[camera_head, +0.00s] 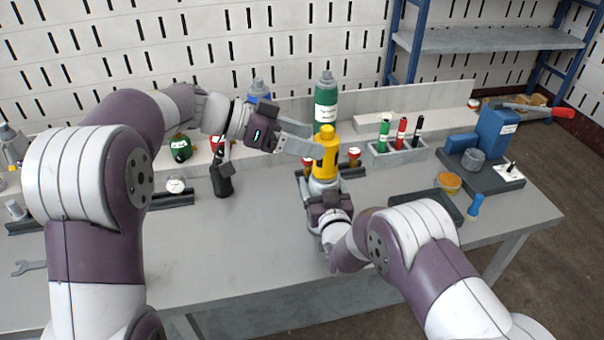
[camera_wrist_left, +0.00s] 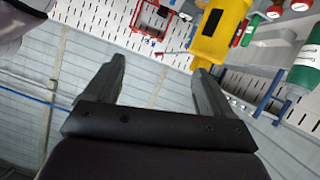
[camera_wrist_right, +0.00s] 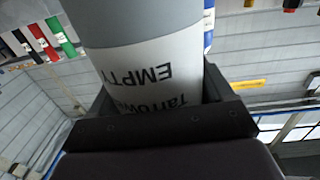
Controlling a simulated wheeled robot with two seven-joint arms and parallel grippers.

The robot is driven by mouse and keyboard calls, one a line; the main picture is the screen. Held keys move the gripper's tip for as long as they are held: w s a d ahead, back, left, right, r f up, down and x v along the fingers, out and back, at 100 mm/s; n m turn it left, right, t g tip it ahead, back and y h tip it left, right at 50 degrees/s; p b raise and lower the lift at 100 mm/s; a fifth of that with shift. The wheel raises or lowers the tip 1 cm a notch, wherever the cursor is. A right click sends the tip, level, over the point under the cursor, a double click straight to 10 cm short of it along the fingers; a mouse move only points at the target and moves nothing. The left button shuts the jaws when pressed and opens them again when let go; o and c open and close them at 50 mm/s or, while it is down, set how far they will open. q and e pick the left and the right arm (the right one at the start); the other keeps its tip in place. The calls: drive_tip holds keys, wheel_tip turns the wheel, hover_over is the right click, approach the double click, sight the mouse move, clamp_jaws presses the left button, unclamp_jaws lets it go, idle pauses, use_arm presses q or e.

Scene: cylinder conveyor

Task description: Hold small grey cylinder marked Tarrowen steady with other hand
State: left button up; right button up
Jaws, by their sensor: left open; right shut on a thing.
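The small grey cylinder (camera_wrist_right: 150,65) is upside down in the right wrist view, with a white label reading "Tarrowen" and "EMPTY". In the head view its grey and white body (camera_head: 322,186) stands upright at the middle of the bench, partly hidden by my right gripper. My right gripper (camera_head: 326,197) is shut around it. A yellow piece (camera_head: 326,158) with a dark rectangle sits directly above the cylinder; it also shows in the left wrist view (camera_wrist_left: 220,35). My left gripper (camera_head: 312,140) is open and empty, its fingertips close beside the yellow piece's upper part. Whether they touch it is unclear.
A tall green cylinder (camera_head: 326,98) stands behind the yellow piece. A grey holder (camera_head: 396,155) with green, red and black tubes is right of it. A blue device (camera_head: 494,130) stands farther right. A black upright object (camera_head: 221,180) is on the left. The front-left bench is mostly clear.

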sight(332, 143)
use_arm(q)
wheel_tip(332, 143, down, 7)
drive_tip(key=a+n+t, duration=0.2)
drive_tip(key=n+t, duration=0.4)
drive_tip(key=t, duration=0.3)
drive_tip(key=shift+m+t, duration=0.6)
drive_tip(key=shift+m, duration=0.3)
drive_tip(key=x, duration=1.1)
drive_tip(key=shift+w+f, duration=0.25)
drive_tip(key=shift+w, duration=0.2)
drive_tip(key=shift+a, duration=0.1)
drive_tip(key=c, duration=1.1)
drive_tip(key=o, duration=1)
